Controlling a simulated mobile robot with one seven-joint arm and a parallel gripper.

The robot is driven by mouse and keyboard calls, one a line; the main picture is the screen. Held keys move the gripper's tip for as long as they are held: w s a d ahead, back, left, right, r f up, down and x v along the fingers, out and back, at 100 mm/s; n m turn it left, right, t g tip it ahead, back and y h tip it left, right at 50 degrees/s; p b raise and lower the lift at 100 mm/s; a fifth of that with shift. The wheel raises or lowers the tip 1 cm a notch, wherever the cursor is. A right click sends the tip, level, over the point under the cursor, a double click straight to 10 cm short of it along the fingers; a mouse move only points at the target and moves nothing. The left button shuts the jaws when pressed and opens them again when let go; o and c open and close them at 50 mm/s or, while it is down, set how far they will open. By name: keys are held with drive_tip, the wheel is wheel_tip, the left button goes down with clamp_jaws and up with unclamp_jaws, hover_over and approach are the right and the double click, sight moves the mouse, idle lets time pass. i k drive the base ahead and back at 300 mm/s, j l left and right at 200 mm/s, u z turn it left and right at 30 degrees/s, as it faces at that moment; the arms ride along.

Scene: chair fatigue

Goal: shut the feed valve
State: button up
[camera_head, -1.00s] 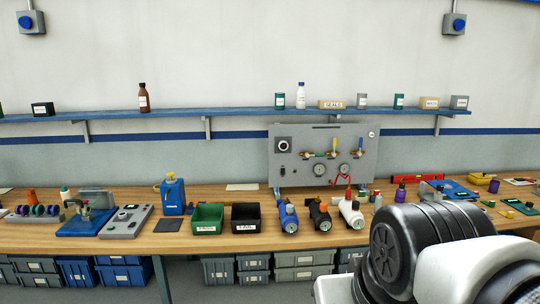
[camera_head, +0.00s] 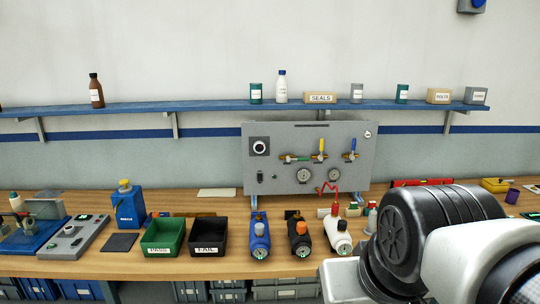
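A grey panel (camera_head: 280,136) stands at the back of the workbench in the head view. Three small valves sit in a row on its brass piping. The left valve's green handle (camera_head: 297,159) lies about level along the pipe. The middle valve's yellow handle (camera_head: 321,146) and the right valve's blue handle (camera_head: 353,145) point up. I cannot read labels telling which one is the feed valve. My arm's black and white links fill the lower right, in front of the bench. My gripper is out of view.
Blue (camera_head: 259,240), black (camera_head: 299,241) and white (camera_head: 338,236) tools lie in front of the panel. Green (camera_head: 163,237) and black (camera_head: 209,237) bins stand left of them on the wooden bench (camera_head: 222,264).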

sight(299, 159)
drive_tip(key=i+l, duration=0.35)
drive_tip(key=i+z, duration=0.15)
drive_tip(key=z, duration=0.2)
drive_tip(key=i+z, duration=0.2)
drive_tip(key=z, duration=0.15)
drive_tip(key=i+j+z, duration=0.1)
drive_tip(key=z, duration=0.25)
